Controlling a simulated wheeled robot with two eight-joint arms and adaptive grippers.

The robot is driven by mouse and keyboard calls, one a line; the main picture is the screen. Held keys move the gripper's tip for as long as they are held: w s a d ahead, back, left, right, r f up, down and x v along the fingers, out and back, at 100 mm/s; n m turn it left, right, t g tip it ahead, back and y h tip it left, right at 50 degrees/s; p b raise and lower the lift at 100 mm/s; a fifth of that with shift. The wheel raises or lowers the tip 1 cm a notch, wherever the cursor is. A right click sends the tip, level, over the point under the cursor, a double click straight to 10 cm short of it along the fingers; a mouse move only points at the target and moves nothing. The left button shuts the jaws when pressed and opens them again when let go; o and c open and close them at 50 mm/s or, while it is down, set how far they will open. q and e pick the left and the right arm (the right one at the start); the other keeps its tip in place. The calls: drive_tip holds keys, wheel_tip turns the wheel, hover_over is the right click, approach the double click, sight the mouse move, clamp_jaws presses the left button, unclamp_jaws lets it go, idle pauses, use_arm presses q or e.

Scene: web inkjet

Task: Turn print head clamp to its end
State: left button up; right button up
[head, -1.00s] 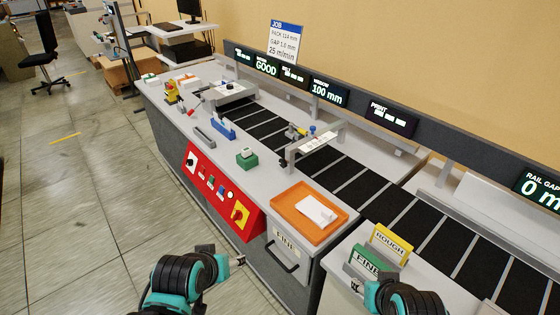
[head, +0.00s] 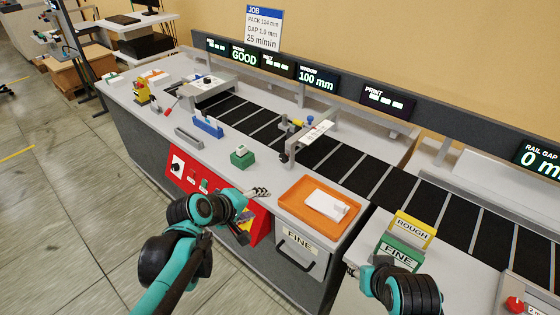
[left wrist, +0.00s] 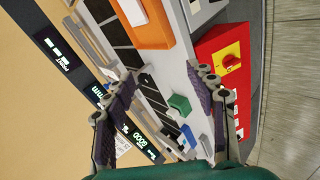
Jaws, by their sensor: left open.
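The print head bracket (head: 313,133) spans the near part of the dark conveyor belt in the head view. Which piece is the clamp is too small to tell. My left gripper (head: 264,192) is at the counter's front edge, beside the red panel, short of the bracket and apart from it. Its two fingers are spread and empty in the left wrist view (left wrist: 162,75). My right gripper (head: 351,269) shows only partly at the bottom, left of its wrist; its fingers are unclear.
A green block (head: 242,157) and an orange tray (head: 312,205) with a white item stand on the counter near my left gripper. The red control panel (head: 181,168) is on the counter front. ROUGH (head: 411,230) and FINE (head: 402,256) cards stand near my right arm.

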use_arm(q)
drive_tip(key=w+d+f+n+t+h+b, duration=0.1)
drive_tip(key=w+d+n+h, duration=0.1)
drive_tip(key=w+n, duration=0.5)
drive_tip(key=n+t+h+b, duration=0.3)
drive_tip(key=n+t+h, duration=0.15)
drive_tip(key=n, duration=0.75)
approach(282, 160)
drive_tip(key=shift+w+d+r+t+y, duration=0.15)
drive_tip(key=shift+w+d+t+y, duration=0.2)
drive_tip(key=shift+d, duration=0.4)
drive_tip(key=shift+w+d+n, duration=0.1)
drive_tip(key=shift+w+n, duration=0.15)
drive_tip(key=shift+n, duration=0.15)
drive_tip(key=b+x, duration=0.1)
drive_tip(key=x, duration=0.6)
drive_tip(key=shift+w+d+b, duration=0.1)
drive_tip(key=shift+d+b, duration=0.05)
drive_tip(key=shift+b, duration=0.25)
drive_tip(key=c, duration=1.2)
